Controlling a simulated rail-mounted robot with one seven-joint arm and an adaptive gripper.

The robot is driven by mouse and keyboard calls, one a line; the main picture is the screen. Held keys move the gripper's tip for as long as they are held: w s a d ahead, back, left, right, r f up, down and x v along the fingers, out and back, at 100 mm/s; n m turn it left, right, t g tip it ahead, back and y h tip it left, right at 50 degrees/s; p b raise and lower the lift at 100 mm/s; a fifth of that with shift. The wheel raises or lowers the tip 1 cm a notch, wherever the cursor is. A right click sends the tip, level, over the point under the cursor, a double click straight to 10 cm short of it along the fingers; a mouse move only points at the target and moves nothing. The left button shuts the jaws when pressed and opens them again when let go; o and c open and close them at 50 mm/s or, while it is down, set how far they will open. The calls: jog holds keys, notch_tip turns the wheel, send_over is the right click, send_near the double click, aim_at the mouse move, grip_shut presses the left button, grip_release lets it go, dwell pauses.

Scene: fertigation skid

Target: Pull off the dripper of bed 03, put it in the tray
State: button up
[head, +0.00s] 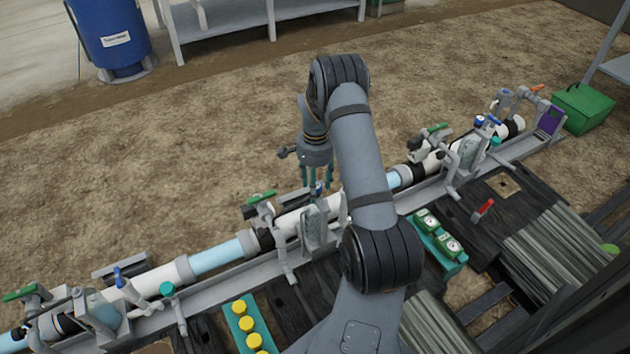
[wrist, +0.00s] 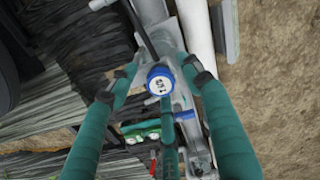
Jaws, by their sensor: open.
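My gripper (head: 318,188) hangs over the pipe line in the middle of the head view, teal fingers spread. In the wrist view my gripper (wrist: 160,68) is open, with a round blue-and-white cap (wrist: 160,80) between and beyond the fingertips. The cap has dark marks that I cannot read surely, so I cannot confirm it is the bed 03 dripper. I cannot tell whether any finger touches it. Two teal trays lie in front of the rail: one with yellow caps (head: 232,338), one with green-and-white gauges (head: 459,267). Which one is the task's tray is not clear.
A white and pale blue pipe (head: 150,283) runs along a grey rail (head: 205,287), with valves, brackets and levers standing up from it. A similar blue cap (head: 479,121) sits further right. A green box (head: 583,108) stands at far right. Bare soil behind the rail is free.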

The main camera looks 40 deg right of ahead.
jog(key=shift+f, duration=0.2)
jog(key=shift+c, duration=0.5)
grip_shut()
dwell(0.6)
jog(key=shift+r, duration=0.3)
jog(key=shift+d+r+p, duration=0.1)
jog(key=shift+r+p, duration=1.05)
jog(key=shift+r, duration=0.15)
notch_tip(320, 180, up, 6)
jog(key=p, duration=0.4)
jog(key=shift+p, duration=0.4)
